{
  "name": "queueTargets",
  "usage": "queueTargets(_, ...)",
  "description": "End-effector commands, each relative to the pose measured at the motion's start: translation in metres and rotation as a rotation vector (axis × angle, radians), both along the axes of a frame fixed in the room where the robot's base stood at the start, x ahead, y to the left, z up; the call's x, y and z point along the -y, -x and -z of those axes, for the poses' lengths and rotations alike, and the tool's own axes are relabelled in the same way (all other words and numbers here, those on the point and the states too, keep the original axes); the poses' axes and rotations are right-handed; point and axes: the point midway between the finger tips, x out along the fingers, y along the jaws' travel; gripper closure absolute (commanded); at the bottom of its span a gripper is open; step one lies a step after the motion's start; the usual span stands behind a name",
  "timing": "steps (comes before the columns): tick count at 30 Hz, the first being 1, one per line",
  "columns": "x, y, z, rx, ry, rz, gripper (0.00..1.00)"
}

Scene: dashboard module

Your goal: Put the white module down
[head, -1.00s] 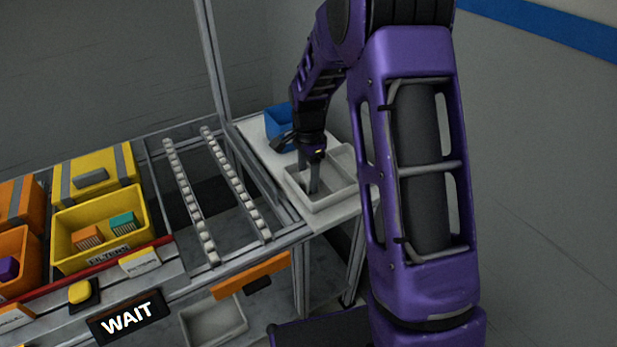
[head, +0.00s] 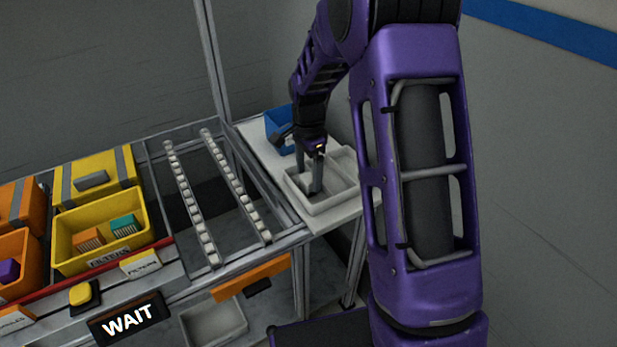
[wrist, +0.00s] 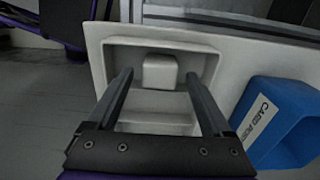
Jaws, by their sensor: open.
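The white module (wrist: 160,74) is a small pale block resting in the two-part white tray (wrist: 205,42) in the wrist view. It sits in the tray's upper compartment in that picture, near the far wall. My gripper (wrist: 158,77) is open, with one finger on each side of the module in the picture and a gap showing on both sides. In the head view my gripper (head: 314,188) points down into the left part of the white tray (head: 338,202). The module cannot be made out there.
A blue bin (head: 279,122) stands beside the white tray on the pale side shelf; its label shows in the wrist view (wrist: 285,120). A roller track (head: 240,185) and metal frame lie to the left. Yellow and orange bins (head: 68,235) stand farther left.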

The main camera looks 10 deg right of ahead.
Motion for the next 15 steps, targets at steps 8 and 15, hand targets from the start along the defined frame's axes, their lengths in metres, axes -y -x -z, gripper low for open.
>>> queueTargets(8, -0.001, -0.001, -0.064, 0.005, -0.001, 0.000, 0.16)
queueTargets(15, 0.000, 0.000, -0.096, 0.002, -0.001, 0.001, 0.16)
